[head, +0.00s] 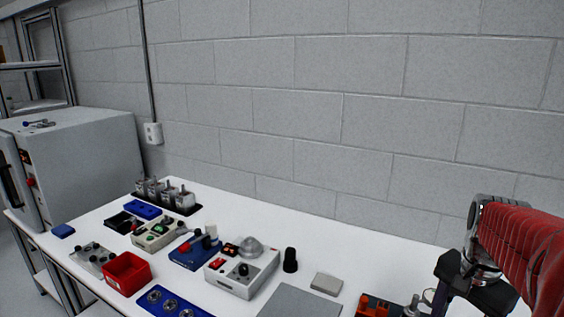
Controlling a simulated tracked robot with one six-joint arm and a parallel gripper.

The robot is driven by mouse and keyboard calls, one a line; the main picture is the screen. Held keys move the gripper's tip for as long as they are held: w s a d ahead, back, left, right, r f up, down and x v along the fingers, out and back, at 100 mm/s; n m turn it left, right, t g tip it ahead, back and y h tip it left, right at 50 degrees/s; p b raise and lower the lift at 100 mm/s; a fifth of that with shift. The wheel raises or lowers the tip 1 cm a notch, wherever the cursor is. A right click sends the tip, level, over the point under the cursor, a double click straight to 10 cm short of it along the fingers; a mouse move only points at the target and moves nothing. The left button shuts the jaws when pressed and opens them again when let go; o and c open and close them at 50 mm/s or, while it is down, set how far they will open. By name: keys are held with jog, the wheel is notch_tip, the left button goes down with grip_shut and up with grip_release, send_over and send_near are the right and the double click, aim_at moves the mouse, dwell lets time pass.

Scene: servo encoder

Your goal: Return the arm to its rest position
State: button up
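My arm, with a red ribbed sleeve and a metal joint, stands at the far right of the head view. Below the joint is a black part that looks like my gripper (476,290), over the right end of the white table (340,222). Its lower end is cut off by the frame edge, so I cannot see its fingertips or whether it holds anything.
Left to right on the table are a red bin (126,270), a blue tray (172,303), a white device with a dome (243,271), a black knob (290,260) and an orange-black fixture (374,306). A grey block wall (330,110) stands behind. A grey cabinet (85,160) stands left.

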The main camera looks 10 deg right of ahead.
jog(key=s+a+n+t, duration=0.2)
jog(key=a+n, duration=0.5)
jog(key=a, duration=0.4)
jog(key=s+a+r+n+t, duration=0.1)
jog(key=s+a+n+t, duration=0.1)
jog(key=a+n, duration=0.5)
jog(key=a+t, duration=0.1)
jog(key=a, duration=0.4)
jog(key=shift+s+r, duration=0.25)
jog(key=shift+d, duration=0.1)
jog(key=shift+c, duration=0.3)
